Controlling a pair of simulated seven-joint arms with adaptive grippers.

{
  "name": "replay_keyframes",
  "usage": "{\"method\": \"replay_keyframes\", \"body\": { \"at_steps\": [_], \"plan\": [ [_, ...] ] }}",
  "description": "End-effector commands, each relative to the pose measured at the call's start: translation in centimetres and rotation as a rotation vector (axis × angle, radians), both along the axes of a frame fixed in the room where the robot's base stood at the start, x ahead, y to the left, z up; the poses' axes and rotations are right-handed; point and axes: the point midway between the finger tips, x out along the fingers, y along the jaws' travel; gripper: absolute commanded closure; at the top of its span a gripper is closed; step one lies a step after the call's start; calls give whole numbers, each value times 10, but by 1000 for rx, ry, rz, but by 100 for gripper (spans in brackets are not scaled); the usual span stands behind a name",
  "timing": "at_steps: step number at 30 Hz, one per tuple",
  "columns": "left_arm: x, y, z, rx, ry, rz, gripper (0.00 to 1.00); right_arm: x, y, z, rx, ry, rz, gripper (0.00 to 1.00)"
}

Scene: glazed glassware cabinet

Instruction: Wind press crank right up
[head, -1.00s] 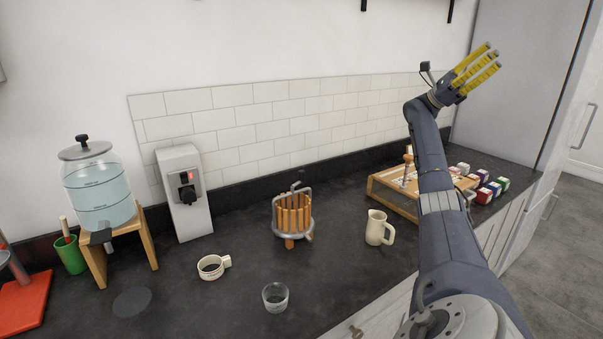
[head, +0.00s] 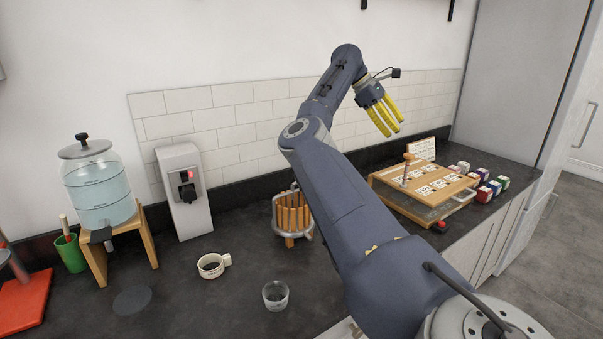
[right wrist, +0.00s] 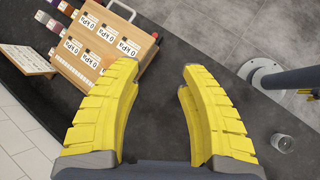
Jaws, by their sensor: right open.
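The small press (head: 292,218) stands on the dark counter, a ring of upright orange-brown wooden slats in a grey metal frame. A bent grey bar shows at its top; I cannot clearly tell the crank from the frame. My right forearm covers its right edge. My right gripper (head: 388,128) hangs to the right of the press and above counter height, fingers pointing down, open and empty. In the right wrist view its yellow fingers (right wrist: 160,78) are spread with bare counter between them. The press is not seen there. My left gripper is not in view.
A wooden box (head: 385,199) with cards and an upright handle stands right of the press, beside several small coloured boxes. A mug (head: 211,266) and a glass (head: 276,296) stand in front. A water dispenser (head: 97,190) and a grey machine (head: 185,205) are left.

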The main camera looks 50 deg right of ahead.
Motion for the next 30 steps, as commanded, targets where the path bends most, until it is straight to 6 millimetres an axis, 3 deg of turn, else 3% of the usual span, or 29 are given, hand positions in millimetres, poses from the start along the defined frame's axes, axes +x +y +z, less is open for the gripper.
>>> {"method": "replay_keyframes", "body": {
  "at_steps": [1,6,10,13,23,30],
  "plan": [
    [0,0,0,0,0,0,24,29,18,7,28,-87,36,59],
    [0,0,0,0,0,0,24,113,82,27,136,-333,128,59],
    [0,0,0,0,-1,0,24,164,131,34,223,-461,172,59],
    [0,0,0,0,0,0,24,192,161,22,293,-518,170,59],
    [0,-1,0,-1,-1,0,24,211,182,10,364,-615,80,59],
    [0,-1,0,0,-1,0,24,210,181,-24,361,-613,76,59]
  ]
}}
